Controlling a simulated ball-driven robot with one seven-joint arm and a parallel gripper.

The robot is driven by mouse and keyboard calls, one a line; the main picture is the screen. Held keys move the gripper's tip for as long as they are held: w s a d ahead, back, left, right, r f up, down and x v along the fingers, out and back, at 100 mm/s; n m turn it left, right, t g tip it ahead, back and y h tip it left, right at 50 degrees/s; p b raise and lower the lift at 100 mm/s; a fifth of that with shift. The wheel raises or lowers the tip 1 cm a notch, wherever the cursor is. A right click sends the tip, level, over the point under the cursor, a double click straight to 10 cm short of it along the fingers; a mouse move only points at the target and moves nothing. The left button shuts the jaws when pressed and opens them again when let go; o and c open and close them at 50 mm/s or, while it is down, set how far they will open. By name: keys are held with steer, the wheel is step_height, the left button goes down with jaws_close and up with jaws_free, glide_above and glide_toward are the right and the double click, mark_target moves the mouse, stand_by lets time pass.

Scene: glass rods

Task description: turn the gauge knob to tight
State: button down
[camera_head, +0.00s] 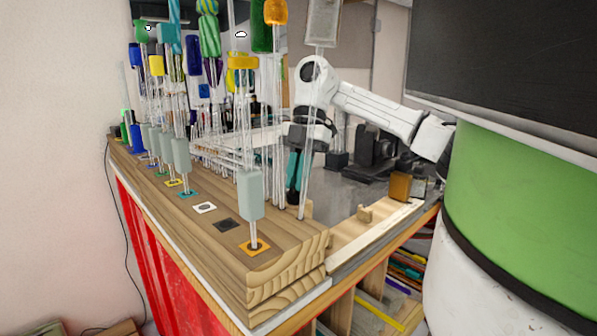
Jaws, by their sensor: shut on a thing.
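My gripper (294,192) hangs down at the end of my white arm, behind the front glass rods and the wooden block. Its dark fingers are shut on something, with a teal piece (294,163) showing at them. The rods partly hide the fingers, and I cannot make out what they hold. I cannot pick out the gauge knob or its marks from here.
Tall glass rods with coloured tops, such as a yellow one (242,62), stand along the wooden block (285,255). A lower wooden ledge (372,228) runs to its right. A green and white cylinder (520,215) stands close at the right. Dark equipment (376,152) sits behind.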

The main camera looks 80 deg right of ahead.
steer(key=n, duration=0.1)
steer(key=n+g+p, duration=0.1)
steer(key=n, duration=0.1)
steer(key=n+p, duration=0.1)
steer(key=shift+w+d+r+n+g, duration=0.1)
steer(key=shift+w+r+n+g, duration=0.05)
steer(key=shift+w+n+g, duration=0.2)
steer(key=shift+w+n+g+p, duration=0.1)
steer(key=shift+n+g+p, duration=0.7)
steer(key=shift+n, duration=1.05)
steer(key=c, duration=1.2)
jaws_free()
steer(key=shift+o, duration=0.2)
steer(key=p+v, duration=0.1)
steer(key=v, duration=0.9)
steer(key=shift+r+p, duration=0.2)
steer(key=shift+p, duration=0.1)
steer(key=shift+o, duration=0.4)
steer(key=shift+d, duration=0.1)
